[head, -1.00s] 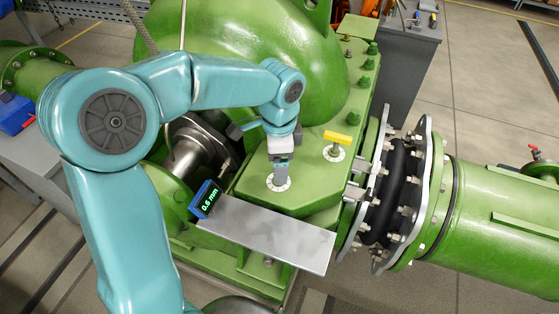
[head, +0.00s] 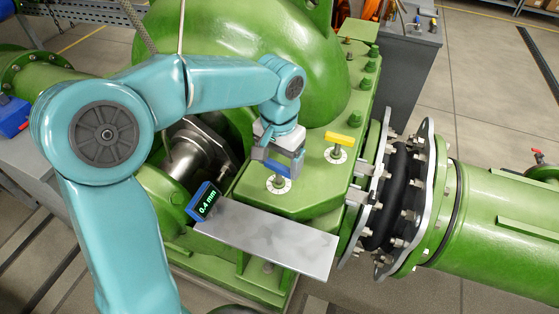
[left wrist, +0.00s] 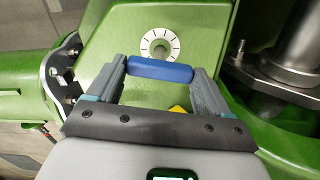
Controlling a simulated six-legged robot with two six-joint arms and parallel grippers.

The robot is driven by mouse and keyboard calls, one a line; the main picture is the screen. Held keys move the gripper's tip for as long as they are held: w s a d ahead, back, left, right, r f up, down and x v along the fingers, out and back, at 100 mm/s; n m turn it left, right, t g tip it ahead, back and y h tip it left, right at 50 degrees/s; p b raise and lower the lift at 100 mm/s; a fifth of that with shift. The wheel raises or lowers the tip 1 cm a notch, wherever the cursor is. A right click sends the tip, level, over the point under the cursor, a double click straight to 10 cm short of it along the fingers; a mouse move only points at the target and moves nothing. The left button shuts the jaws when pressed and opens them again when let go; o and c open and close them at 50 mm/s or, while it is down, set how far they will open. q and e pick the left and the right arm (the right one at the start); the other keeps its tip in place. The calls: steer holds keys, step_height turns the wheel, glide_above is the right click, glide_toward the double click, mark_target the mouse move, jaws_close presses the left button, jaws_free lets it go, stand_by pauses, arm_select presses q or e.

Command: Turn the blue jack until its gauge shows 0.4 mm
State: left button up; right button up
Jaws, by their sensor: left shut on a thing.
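The blue jack (left wrist: 160,70) has a blue bar handle above a white marked dial (head: 278,184) on the green casing. My left gripper (head: 282,166) is shut on the blue bar, with one finger at each end of it in the left wrist view. In the head view the gripper mostly hides the handle. The gauge (head: 203,200) is a small blue box with a green display that reads 0.4 mm. My right gripper is in neither view.
A yellow-handled jack (head: 340,140) stands on its own dial just right of my left gripper. A flat metal plate (head: 265,238) lies in front of the casing. The green pump body (head: 250,40) rises behind, and a bolted flange (head: 412,190) stands at right.

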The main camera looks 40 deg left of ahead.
mark_target(279, 166)
arm_select(q)
steer(key=shift+n, duration=1)
steer(key=shift+s, duration=0.1)
steer(key=o, duration=1)
steer(key=shift+c, duration=0.2)
step_height(279, 166, up, 16)
steer(key=shift+r+p, duration=0.15)
steer(key=shift+p, duration=0.25)
steer(key=shift+d, duration=0.1)
